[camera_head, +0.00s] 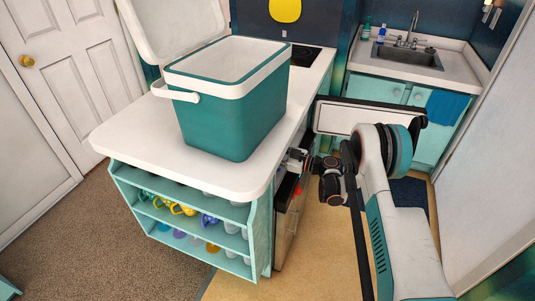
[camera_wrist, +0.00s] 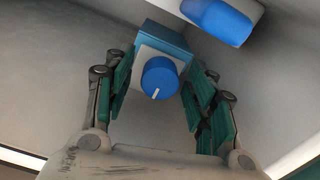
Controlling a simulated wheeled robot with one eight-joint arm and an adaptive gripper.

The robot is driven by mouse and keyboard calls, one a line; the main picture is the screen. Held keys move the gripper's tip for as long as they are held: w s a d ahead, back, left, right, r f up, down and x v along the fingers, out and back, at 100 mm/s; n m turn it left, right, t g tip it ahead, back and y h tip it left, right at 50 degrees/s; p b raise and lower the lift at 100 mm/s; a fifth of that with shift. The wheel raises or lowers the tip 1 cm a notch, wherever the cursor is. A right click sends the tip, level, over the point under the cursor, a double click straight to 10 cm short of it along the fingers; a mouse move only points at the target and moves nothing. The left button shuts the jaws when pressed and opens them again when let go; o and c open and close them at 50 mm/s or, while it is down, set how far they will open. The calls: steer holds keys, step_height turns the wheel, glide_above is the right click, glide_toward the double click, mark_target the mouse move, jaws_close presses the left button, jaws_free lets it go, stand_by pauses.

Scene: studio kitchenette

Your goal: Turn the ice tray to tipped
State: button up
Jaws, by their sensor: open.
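In the wrist view, a round blue knob (camera_wrist: 160,77) with a white line sits on a pale square face of a teal block (camera_wrist: 178,37). My gripper (camera_wrist: 160,90) is open, with one finger on each side of the knob and block. I cannot tell whether either finger touches them. A rounded blue piece (camera_wrist: 222,18) set in a white part shows at the upper right. I cannot tell which of these belongs to the ice tray. In the head view, my gripper (camera_head: 298,160) reaches in at the counter's right side, and the tray cannot be made out.
A teal cooler (camera_head: 225,110) with its lid raised stands on the white counter (camera_head: 130,135). Shelves with cups (camera_head: 185,210) lie below. A white panel with dark edges (camera_head: 340,118) stands behind my arm. A sink (camera_head: 408,56) is at the back right.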

steer(key=shift+c, duration=0.2)
steer(key=c, duration=1)
